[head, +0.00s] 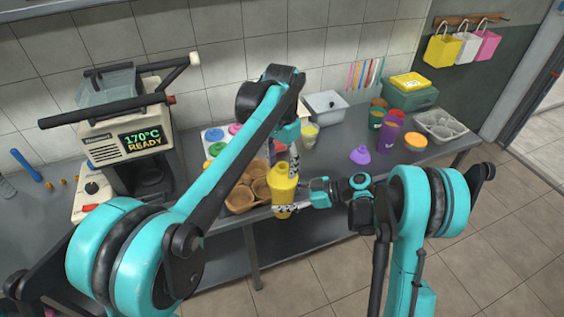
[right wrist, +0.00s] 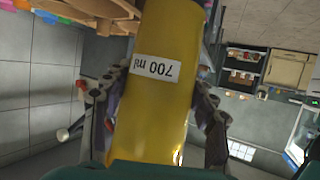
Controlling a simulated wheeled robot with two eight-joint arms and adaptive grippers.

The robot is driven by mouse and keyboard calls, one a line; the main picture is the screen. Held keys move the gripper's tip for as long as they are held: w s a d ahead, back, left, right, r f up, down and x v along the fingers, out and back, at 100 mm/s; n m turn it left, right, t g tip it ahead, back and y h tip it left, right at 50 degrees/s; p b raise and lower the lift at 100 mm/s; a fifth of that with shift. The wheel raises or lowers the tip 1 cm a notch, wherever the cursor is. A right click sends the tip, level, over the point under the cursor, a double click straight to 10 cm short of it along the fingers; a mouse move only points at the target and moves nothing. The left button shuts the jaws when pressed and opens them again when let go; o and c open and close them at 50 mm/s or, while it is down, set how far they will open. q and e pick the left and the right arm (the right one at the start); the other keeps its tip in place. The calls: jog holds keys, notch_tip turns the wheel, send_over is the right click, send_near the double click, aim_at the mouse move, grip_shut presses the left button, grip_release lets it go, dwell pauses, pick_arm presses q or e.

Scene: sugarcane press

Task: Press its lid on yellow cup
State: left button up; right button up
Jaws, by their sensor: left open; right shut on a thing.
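The yellow cup (head: 283,192) is held upright, or nearly so, above the front edge of the counter. In the right wrist view the yellow cup (right wrist: 165,110) fills the middle and bears a "700 ml" label. My right gripper (head: 285,207) is shut around its side; its fingers flank the cup in the right wrist view (right wrist: 160,120). A narrower yellow top, which looks like the lid (head: 285,169), sits on the cup; I cannot tell how firmly it is seated. My left gripper (head: 288,152) is open, just above and beside this top, partly hidden by its arm.
The press machine (head: 120,140) is at left.

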pick_arm(q)
jog(key=shift+r, duration=0.1)
notch_tip(320, 180, up, 12)
dwell(0.5)
jog(key=s+a+f+n+t, duration=0.45)
jog(key=s+a, duration=0.45)
jog(key=a, duration=0.3)
jog(key=s+a+f+n+t, duration=0.1)
jog(key=s+a+f+n, duration=0.1)
jog(key=s+f, duration=0.4)
jog(key=s+a+f+n+t, duration=0.1)
jog(key=s+a+f+n, duration=0.1)
jog(key=s+a+f, duration=0.3)
notch_tip(320, 180, down, 3)
jog(key=shift+s+f+t, duration=0.1)
jog(key=shift+s+t, duration=0.25)
jog(key=shift+s, duration=0.05)
